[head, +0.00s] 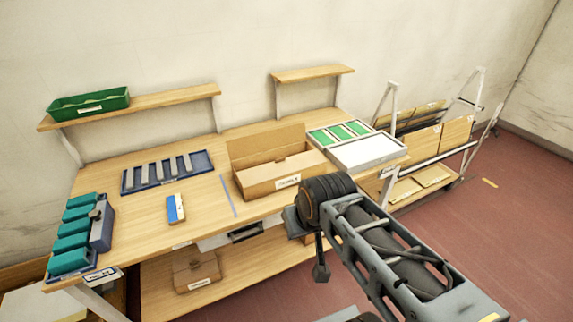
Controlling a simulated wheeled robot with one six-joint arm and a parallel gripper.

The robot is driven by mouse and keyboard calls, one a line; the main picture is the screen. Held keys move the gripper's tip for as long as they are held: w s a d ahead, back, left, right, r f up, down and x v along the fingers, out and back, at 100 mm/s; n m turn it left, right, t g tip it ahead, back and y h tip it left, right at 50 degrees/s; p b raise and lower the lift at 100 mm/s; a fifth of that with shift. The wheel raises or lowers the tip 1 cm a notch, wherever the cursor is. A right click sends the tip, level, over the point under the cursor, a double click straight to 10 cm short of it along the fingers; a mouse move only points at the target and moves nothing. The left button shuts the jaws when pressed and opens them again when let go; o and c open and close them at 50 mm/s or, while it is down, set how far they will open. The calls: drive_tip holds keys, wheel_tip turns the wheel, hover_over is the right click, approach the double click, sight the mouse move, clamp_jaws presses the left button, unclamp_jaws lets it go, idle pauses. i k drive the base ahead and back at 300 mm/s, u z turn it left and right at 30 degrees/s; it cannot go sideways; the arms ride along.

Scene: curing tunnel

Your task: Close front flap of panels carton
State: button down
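The open cardboard carton (258,188) stands on the wooden table, just right of its middle. Its back flap (265,142) stands up behind the opening, and pale cardboard shows inside. A white label is on the front side. I cannot tell whether the front panel is a hanging flap or the carton's wall. The lettering is too small to read. My gripper (309,234) is at the end of my arm, in front of the carton's right front corner and near the table's front edge. My arm hides its fingers in part, so its opening is unclear. Nothing shows held in it.
A white tray (369,152) and green panels (340,132) lie right of the carton. A blue tray (168,171), a blue-and-white block (175,208) and teal boxes (75,240) are left. Two shelves hang behind. A cart (440,140) stands right. Bare tabletop lies left of the carton.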

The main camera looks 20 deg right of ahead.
sight(284, 166)
drive_tip(key=i, duration=0.9)
drive_tip(key=u, duration=0.45)
